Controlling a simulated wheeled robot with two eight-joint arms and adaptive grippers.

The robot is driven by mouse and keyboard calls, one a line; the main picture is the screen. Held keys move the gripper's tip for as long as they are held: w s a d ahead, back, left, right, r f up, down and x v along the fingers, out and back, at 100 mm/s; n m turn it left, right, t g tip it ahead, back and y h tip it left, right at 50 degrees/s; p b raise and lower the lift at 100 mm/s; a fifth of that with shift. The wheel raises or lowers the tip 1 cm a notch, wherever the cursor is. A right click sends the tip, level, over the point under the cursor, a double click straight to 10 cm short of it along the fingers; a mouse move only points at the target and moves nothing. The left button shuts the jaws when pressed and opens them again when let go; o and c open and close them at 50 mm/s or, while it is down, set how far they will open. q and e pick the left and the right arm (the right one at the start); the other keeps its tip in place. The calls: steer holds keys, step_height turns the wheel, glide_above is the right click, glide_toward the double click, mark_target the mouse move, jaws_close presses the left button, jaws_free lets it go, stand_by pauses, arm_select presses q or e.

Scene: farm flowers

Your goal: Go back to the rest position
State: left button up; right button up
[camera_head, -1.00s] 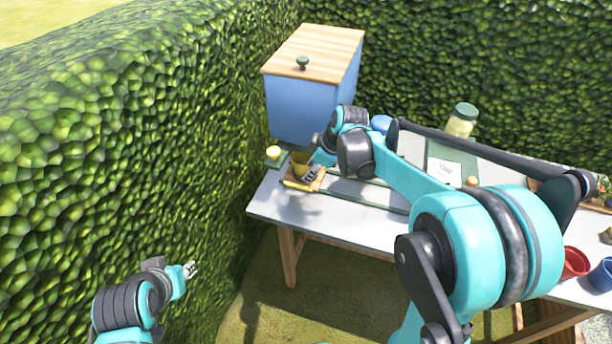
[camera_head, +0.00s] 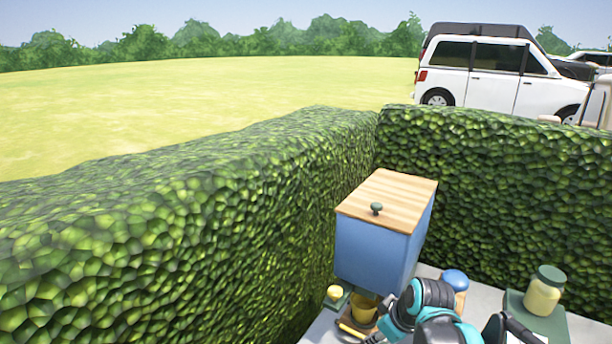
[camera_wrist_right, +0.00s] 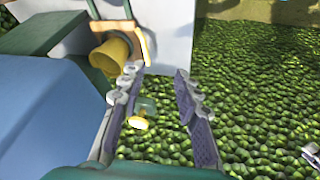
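My right arm (camera_head: 430,310) reaches in at the bottom of the head view, over the table's left end. My right gripper (camera_wrist_right: 156,84) shows in the right wrist view with its two fingers apart and nothing between the tips. A yellow pot (camera_wrist_right: 110,56) lies just beyond the left finger, apart from the grip as far as I can tell; in the head view the yellow pot (camera_head: 364,308) is beside my arm. My left gripper is outside the head view; a small grey piece at the wrist view's right edge may be part of it.
A blue box (camera_head: 372,250) with a wooden lid stands behind the arm. A small yellow-topped item (camera_head: 334,292), a blue-domed item (camera_head: 455,279) and a green-lidded jar (camera_head: 544,291) are nearby. The hedge (camera_head: 230,220) closes in the left and back. A white van (camera_head: 490,70) stands beyond.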

steer(key=s+f+m+t+h, duration=0.1)
steer(key=s+f+m+t, duration=0.1)
steer(key=s+m, duration=0.6)
steer(key=s, duration=0.7)
steer(key=shift+h, duration=0.3)
steer(key=shift+d, duration=0.15)
